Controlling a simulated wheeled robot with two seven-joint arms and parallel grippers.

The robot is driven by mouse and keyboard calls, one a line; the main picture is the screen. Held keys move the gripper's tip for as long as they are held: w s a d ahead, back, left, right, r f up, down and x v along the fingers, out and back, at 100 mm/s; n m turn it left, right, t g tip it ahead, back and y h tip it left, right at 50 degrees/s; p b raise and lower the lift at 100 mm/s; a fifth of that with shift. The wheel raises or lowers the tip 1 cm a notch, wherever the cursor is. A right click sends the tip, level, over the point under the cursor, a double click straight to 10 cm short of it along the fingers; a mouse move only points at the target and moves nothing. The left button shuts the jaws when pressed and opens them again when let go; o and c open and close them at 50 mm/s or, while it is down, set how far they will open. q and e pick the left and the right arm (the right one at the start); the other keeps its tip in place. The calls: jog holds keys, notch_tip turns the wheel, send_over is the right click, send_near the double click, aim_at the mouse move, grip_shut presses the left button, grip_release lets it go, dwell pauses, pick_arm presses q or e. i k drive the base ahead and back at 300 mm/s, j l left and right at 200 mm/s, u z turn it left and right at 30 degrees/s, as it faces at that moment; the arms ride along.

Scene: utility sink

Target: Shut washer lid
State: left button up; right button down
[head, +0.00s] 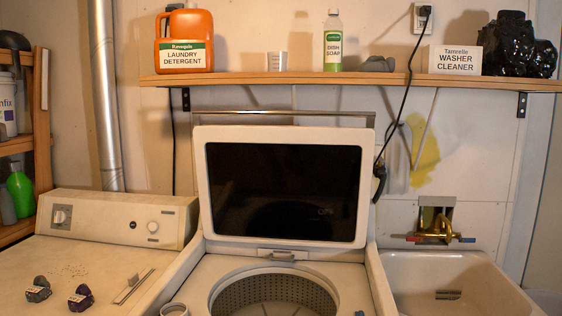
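The washer lid (378,187) stands raised at the back of the washer (195,285), tilted up with its dark glass panel facing me. Its white frame surrounds the glass. Below it the washer's round opening shows the perforated metal drum (275,290), which looks empty where visible; its lower part is cut off by the picture's edge. A latch piece (283,255) sits at the middle of the opening's back rim. Neither of my grippers is in the head view.
A dryer (100,262) with small dark items on top stands left. A utility sink (450,285) with a brass faucet (438,232) stands right. A wooden shelf (300,79) with detergent and bottles runs above the lid. A black cord (405,105) hangs right of the lid.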

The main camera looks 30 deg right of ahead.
aim_at(303, 185)
jog(key=k+l+u, duration=0.1)
jog(key=l, duration=0.35)
jog(key=k+l, duration=0.15)
jog(key=l, duration=0.25)
jog(key=k+l+u, duration=0.15)
jog(key=l, duration=0.25)
jog(key=k+l, duration=0.1)
jog(key=l, duration=0.35)
jog(key=k+l+u, duration=0.15)
jog(key=l, duration=0.25)
jog(key=k+l, duration=0.15)
jog(key=l, duration=0.2)
jog(key=k+l+u, duration=0.15)
jog(key=l, duration=0.25)
jog(key=k+l, duration=0.2)
jog(key=l, duration=0.15)
jog(key=l+u, duration=0.05)
